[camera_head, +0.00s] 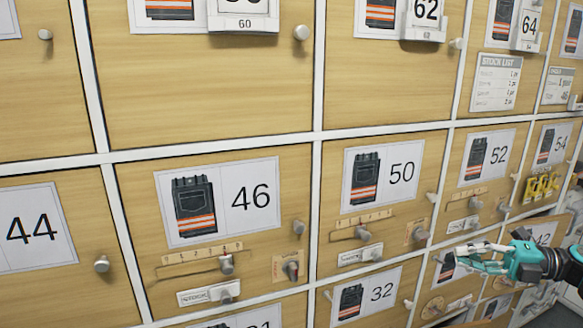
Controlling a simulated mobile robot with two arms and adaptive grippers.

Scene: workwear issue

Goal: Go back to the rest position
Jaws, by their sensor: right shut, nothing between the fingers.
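My right gripper (472,255) comes in from the right edge on a teal and black wrist. Its fingers are shut and empty, pointing left. It shows in front of the lower right cabinet doors, below the door labelled 52 (487,157). Whether it touches a door or knob I cannot tell. My left gripper is not in view.
A wall of wooden doors with white frames fills the view. A stock list (497,82) hangs at upper right. Near my right arm, a lower compartment (541,226) appears to stick out.

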